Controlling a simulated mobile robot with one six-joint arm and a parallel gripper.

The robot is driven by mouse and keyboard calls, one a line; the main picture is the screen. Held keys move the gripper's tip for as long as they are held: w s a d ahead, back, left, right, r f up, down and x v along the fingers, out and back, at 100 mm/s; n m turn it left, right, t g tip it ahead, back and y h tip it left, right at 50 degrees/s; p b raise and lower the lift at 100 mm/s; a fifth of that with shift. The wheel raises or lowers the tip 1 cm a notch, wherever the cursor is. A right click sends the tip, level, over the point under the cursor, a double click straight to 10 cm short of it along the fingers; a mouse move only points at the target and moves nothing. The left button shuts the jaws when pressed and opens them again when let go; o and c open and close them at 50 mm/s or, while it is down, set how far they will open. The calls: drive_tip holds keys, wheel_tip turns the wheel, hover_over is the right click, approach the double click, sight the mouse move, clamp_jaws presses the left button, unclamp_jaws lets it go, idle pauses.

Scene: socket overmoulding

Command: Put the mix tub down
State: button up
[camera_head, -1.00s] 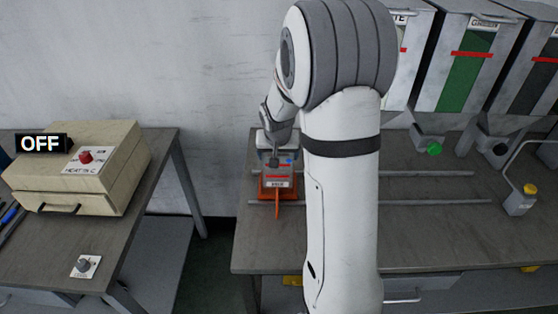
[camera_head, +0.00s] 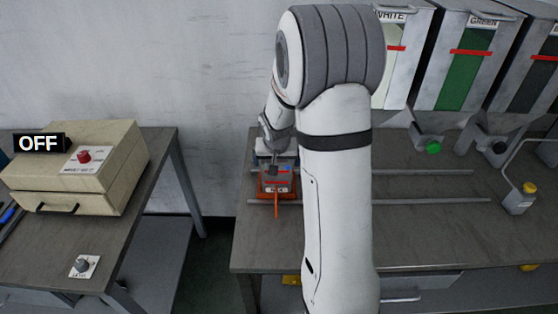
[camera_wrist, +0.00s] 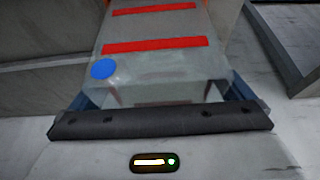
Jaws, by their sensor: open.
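The mix tub (camera_wrist: 158,65) is a pale, see-through tub with red bands and a blue dot, filling the upper middle of the wrist view. In the head view the mix tub (camera_head: 277,171) is small and sits at the orange-red carriage (camera_head: 264,197) on the bench rails. My gripper (camera_wrist: 160,92) is open, with its dark blue fingers on either side of the tub's near end. In the head view my gripper (camera_head: 273,170) is over the tub and partly covers it. Whether the fingers touch the tub cannot be told.
Two rails (camera_head: 430,172) run right along the bench (camera_head: 400,240). Dispensers, including a green one (camera_head: 467,70), stand at the back right with nozzles above the bench. A beige heater box (camera_head: 75,170) marked OFF stands on the left table, across a gap.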

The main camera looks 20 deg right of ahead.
drive_tip(key=shift+r, duration=0.25)
drive_tip(key=v, duration=1.2)
drive_tip(key=s+a+r+n+y, duration=0.1)
drive_tip(key=s+a, duration=0.3)
drive_tip(key=s, duration=0.7)
drive_tip(key=s+a+r+n+g, duration=0.1)
drive_tip(key=s+a+n, duration=0.2)
drive_tip(key=s, duration=0.8)
drive_tip(key=shift+s+a+r+n+y, duration=0.15)
drive_tip(key=shift+a+r+n+y, duration=0.2)
drive_tip(key=shift+a, duration=0.55)
